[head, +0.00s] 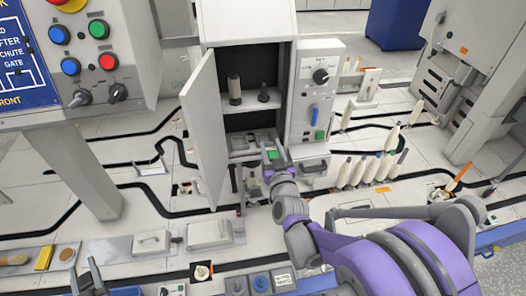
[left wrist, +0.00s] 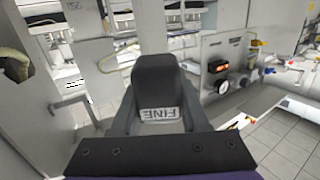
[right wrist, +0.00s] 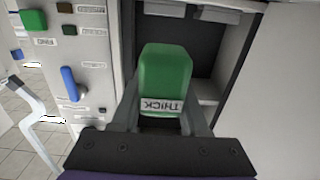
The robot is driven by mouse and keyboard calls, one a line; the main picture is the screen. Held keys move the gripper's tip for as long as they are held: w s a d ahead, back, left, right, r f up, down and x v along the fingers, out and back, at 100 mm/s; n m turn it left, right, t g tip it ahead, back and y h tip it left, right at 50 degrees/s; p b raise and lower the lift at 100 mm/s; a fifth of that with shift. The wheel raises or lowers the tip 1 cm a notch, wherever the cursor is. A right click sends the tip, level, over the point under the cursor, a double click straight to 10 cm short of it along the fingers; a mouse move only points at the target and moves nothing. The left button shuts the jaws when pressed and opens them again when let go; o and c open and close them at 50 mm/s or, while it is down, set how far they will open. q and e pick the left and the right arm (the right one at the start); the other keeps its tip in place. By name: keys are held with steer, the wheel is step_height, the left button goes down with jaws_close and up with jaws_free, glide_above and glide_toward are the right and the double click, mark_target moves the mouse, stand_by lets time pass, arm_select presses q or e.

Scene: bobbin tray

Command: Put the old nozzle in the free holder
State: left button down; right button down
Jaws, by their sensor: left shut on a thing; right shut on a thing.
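My right gripper (head: 274,151) is shut on a green block labelled THICK (right wrist: 165,75), in front of the open cabinet (head: 281,25). The green block (head: 272,155) shows small between the fingers in the head view. My left gripper (head: 85,273) is low at the left edge of the head view. In the left wrist view it is shut on a dark grey block labelled FINE (left wrist: 157,85). I cannot tell which block is the old nozzle. In the cabinet, a tall dark piece (head: 235,90) and a shorter dark piece (head: 263,95) stand on the shelf. A free holder is not clear to make out.
The cabinet door (head: 203,130) stands open to the left. A control panel (head: 318,90) with a knob, blue lever and green button is right of the opening. Several pale bobbins (head: 360,170) stand at the right. A button box (head: 95,50) is at upper left.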

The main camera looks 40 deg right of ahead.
steer(key=shift+x, duration=1.1)
steer(key=p, duration=0.2)
glide_toward(260, 117)
steer(key=w+d+r, duration=0.2)
steer(key=w, duration=0.1)
steer(key=w+d+r, duration=0.1)
steer(key=w, duration=0.1)
steer(key=shift+w+d+r, duration=0.1)
steer(key=shift+w+r, duration=0.05)
steer(key=shift+w, duration=0.05)
steer(key=shift+w+f, duration=0.15)
steer(key=shift+f, duration=0.1)
steer(key=shift+f+b, duration=0.4)
steer(key=shift+b, duration=0.05)
steer(key=shift+f, duration=0.1)
steer(key=shift+f+b, duration=0.6)
steer(key=shift+f, duration=0.15)
steer(key=shift+f, duration=0.15)
steer(key=shift+c, duration=1.7)
jaws_free()
